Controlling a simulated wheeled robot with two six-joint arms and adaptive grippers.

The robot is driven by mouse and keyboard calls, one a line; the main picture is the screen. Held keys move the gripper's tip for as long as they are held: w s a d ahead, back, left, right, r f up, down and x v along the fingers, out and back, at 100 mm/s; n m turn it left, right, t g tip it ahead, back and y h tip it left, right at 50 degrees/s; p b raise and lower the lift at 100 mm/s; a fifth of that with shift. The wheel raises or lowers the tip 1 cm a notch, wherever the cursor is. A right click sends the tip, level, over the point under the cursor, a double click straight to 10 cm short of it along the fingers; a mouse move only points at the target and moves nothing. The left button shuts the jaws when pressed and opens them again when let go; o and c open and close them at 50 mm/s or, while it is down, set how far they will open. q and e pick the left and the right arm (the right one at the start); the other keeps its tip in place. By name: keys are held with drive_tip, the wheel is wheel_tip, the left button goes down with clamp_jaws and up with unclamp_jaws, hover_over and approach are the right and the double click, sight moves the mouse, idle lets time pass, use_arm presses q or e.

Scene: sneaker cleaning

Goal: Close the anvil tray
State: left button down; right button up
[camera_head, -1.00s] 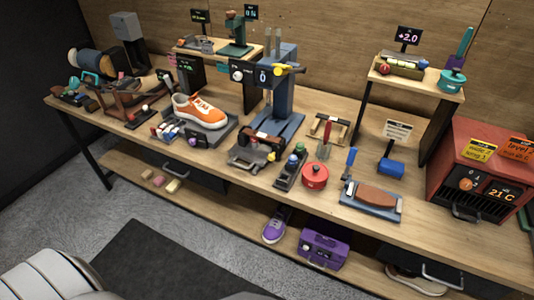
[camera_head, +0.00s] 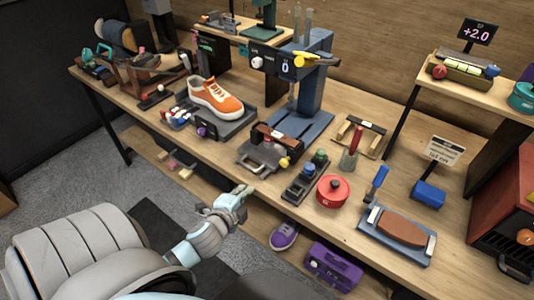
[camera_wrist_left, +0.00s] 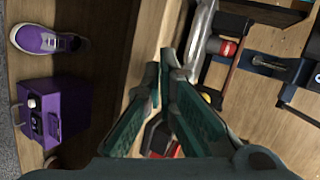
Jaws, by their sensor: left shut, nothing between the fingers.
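A grey metal tray (camera_head: 258,163) with a front handle, which looks like the anvil tray, sits at the bench's front edge before the blue press (camera_head: 310,80). A dark brown block (camera_head: 279,138) lies across its rear part, and a yellow knob (camera_head: 284,162) is at its right. My left gripper (camera_head: 244,190) is shut and empty, just in front of and below the tray, apart from it in the head view. In the left wrist view its fingers (camera_wrist_left: 168,58) are together, beside a curved grey metal piece (camera_wrist_left: 197,45), probably the tray's front. My right gripper is not in view.
An orange sneaker (camera_head: 216,97) stands on a dark stand left of the tray. A bottle rack (camera_head: 305,178) and red tin (camera_head: 333,190) are close on its right. A purple box (camera_head: 333,265) and purple sneaker (camera_head: 284,236) are on the lower shelf.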

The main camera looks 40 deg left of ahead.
use_arm(q)
wheel_tip(320, 180, up, 6)
drive_tip(key=w+d+m+t, duration=0.1)
drive_tip(key=w+m+t, duration=0.1)
approach(268, 157)
drive_tip(key=shift+w+r, duration=0.3)
drive_tip(key=shift+r, duration=0.25)
drive_tip(key=x, duration=0.2)
drive_tip(key=b+x, duration=0.1)
drive_tip(key=x, duration=0.5)
drive_tip(key=shift+r, duration=0.35)
drive_tip(key=shift+w+a, duration=0.25)
drive_tip(key=shift+w, duration=0.4)
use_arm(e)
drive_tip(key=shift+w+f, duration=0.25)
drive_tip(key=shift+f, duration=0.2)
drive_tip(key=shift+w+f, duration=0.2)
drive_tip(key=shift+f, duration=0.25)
